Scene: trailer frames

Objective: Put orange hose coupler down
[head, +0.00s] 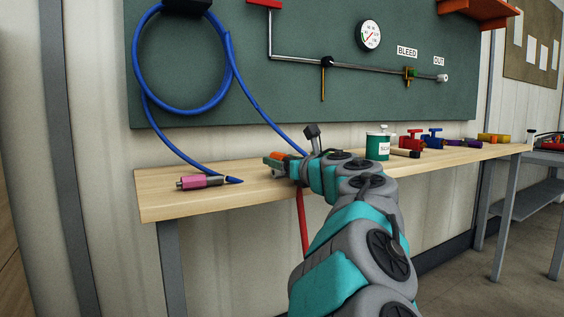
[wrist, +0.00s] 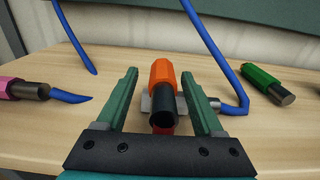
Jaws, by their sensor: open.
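The orange hose coupler (wrist: 162,78) has an orange body and a dark, open end facing the wrist camera. It lies at the bench top between the two fingers of my gripper (wrist: 160,96). The fingers are open, with a visible gap on each side of the coupler. In the head view the coupler (head: 279,155) is a small orange patch, mostly hidden by my gripper (head: 272,161) low over the wooden bench (head: 215,205). A grey metal piece sits under or behind the coupler; I cannot tell whether they touch.
A pink coupler (head: 200,182) lies left, close to a blue hose end (head: 234,180). A green coupler (wrist: 268,84) lies right in the wrist view. A green can (head: 377,145), red valve (head: 411,139) and blue valve (head: 432,138) stand further right. The front left bench is clear.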

